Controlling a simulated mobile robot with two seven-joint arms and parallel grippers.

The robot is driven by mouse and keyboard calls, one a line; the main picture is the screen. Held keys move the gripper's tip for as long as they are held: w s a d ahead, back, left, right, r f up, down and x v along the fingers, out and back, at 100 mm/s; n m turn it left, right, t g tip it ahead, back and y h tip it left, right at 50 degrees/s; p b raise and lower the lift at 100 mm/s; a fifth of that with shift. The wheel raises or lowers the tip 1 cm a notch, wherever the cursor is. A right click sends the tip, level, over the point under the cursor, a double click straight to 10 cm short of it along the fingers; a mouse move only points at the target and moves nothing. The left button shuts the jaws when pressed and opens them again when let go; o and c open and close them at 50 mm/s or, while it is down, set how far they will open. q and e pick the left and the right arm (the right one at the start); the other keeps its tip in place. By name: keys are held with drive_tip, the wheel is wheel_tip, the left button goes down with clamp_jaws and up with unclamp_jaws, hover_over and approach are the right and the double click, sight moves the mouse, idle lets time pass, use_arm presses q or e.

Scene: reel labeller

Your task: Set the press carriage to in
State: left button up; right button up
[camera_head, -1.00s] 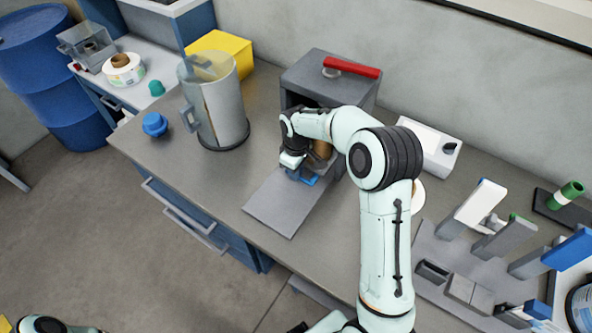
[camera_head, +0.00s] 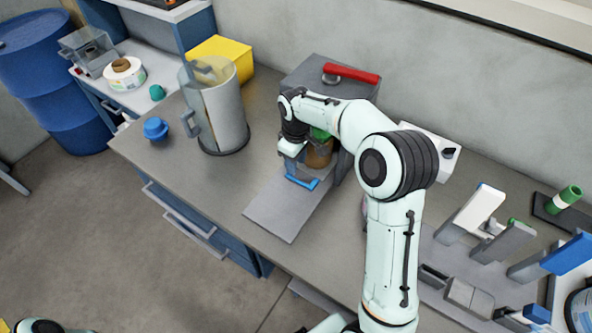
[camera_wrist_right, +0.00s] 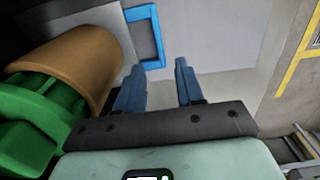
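The press (camera_head: 310,70) is a grey box with a red handle (camera_head: 350,72) on top, open at its front. A grey plate (camera_head: 285,205) slopes or extends out from its mouth. The carriage's blue loop handle (camera_head: 303,183) shows at the mouth, and in the right wrist view (camera_wrist_right: 160,50) it lies just beyond my fingertips. A brown cylinder (camera_head: 318,154) with a green part stands behind the handle; it fills the left of the wrist view (camera_wrist_right: 75,60). My right gripper (camera_wrist_right: 158,75) is open and empty, in front of the mouth (camera_head: 291,152). My left gripper is out of view.
A grey jug (camera_head: 215,110) and a blue knob-like piece (camera_head: 155,128) stand left of the press. A yellow box (camera_head: 222,55) is behind the jug. A white device (camera_head: 440,150) and grey stands (camera_head: 470,212) are to the right.

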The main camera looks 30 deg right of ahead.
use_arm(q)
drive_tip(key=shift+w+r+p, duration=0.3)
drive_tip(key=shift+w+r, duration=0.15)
use_arm(e)
wheel_tip(320, 180, up, 6)
drive_tip(key=shift+r, duration=0.1)
